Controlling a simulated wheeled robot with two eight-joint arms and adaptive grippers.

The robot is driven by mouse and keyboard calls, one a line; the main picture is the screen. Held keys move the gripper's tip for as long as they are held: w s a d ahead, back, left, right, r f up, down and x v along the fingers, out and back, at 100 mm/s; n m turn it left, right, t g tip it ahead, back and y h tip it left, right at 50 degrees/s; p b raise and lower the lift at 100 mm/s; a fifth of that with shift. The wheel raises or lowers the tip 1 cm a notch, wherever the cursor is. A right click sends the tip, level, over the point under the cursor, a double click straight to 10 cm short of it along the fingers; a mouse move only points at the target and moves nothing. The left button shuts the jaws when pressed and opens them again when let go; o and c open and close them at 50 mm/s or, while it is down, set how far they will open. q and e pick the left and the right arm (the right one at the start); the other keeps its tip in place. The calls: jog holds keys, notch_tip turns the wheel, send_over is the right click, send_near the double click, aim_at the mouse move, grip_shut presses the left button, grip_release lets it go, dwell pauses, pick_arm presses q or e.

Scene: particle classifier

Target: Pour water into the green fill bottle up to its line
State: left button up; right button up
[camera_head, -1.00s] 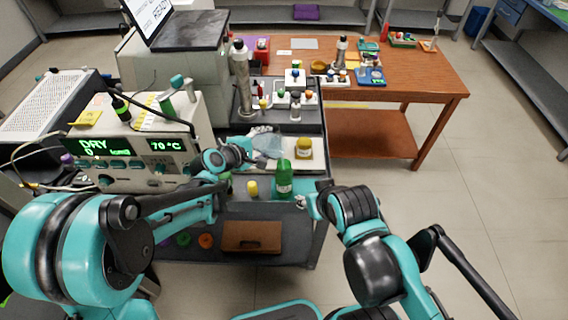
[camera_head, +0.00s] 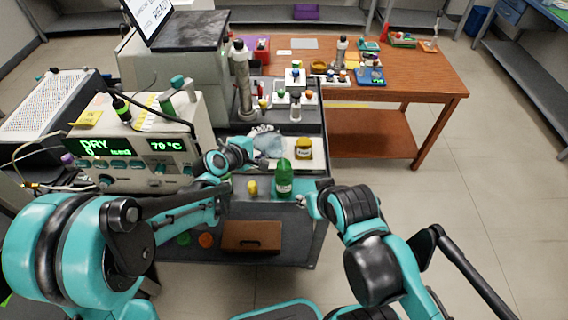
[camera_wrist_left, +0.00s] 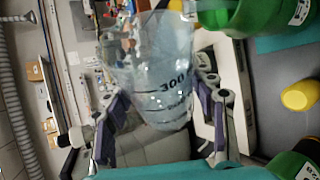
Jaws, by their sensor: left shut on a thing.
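The green fill bottle (camera_head: 283,182) stands upright at the front right of the cart, with a pale label on its front. My left gripper (camera_head: 246,149) is behind and left of it, shut on a clear beaker (camera_head: 268,145). In the left wrist view the beaker (camera_wrist_left: 155,75) sits between both fingers, with a 300 mark and what looks like clear water. A green bottle (camera_wrist_left: 255,14) shows close beside its rim there. The bottle's fill line and water level cannot be made out. My right gripper (camera_head: 309,206) is low, right of the bottle; its fingers are unclear.
A small yellow object (camera_head: 252,188) stands left of the bottle, and a yellow-labelled jar (camera_head: 303,149) behind it. The oven with the DRY display (camera_head: 105,147) is at the left. A brown box (camera_head: 251,236) lies on the lower shelf.

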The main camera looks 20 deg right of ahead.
pick_arm(q)
jog(key=shift+r+t, duration=0.25)
jog(key=shift+t, duration=0.05)
pick_arm(e)
jog(key=shift+r, duration=0.15)
dwell(0.6)
pick_arm(q)
jog(key=shift+s+d+r+m+t, duration=0.15)
jog(key=shift+s+r+m+t, duration=0.15)
jog(key=shift+m, duration=0.2)
pick_arm(e)
jog(key=shift+s+d, duration=0.25)
jog(key=shift+s, duration=0.5)
dwell(0.4)
